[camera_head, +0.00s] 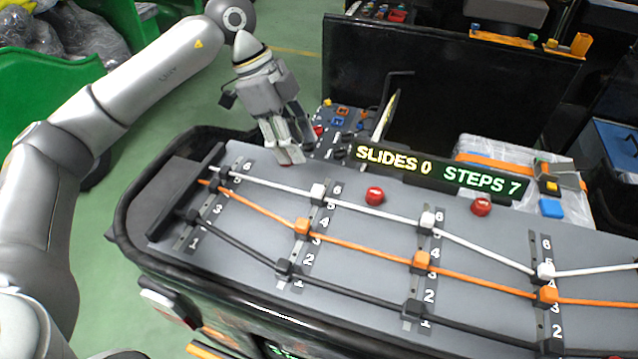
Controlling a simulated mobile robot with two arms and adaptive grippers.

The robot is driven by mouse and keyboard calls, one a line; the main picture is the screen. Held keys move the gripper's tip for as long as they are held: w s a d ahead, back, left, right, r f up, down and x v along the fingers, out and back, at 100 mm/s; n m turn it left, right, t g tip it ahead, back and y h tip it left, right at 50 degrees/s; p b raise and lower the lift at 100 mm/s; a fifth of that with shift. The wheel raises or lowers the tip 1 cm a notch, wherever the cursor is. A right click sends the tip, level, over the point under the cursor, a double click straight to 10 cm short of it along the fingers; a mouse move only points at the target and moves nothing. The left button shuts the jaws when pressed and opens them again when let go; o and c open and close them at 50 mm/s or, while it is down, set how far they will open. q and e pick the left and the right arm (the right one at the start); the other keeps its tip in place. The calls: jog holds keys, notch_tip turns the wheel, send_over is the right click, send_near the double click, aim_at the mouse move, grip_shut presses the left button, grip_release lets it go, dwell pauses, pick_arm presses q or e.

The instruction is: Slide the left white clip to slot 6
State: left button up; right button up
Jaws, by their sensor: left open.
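The left white clip (318,190) sits on the left numbered rail, near the 6 and 5 labels at its upper end. I cannot tell its exact slot. A white cord (372,208) runs through it. Other white clips sit on the middle rail (428,219) and right rail (545,271). My left gripper (291,157) is open and empty, pointing down at the back edge of the grey board, up and left of the left white clip and apart from it. My right gripper is not in view.
Orange clips (303,226) and black clips (284,267) with their cords sit lower on the rails. Two red buttons (375,196) (481,207) lie near the board's back. A display (440,172) reads "SLIDES 0 STEPS 7". A dark panel (440,95) stands behind.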

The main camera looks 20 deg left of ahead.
aim_at(318, 188)
pick_arm(q)
jog(key=p+x, duration=0.3)
jog(key=x, duration=0.7)
jog(key=shift+r, duration=0.1)
jog(key=shift+s+d+f, duration=0.1)
jog(key=shift+d+f, duration=0.1)
jog(key=shift+f, duration=0.15)
jog(key=shift+c, duration=0.3)
grip_shut()
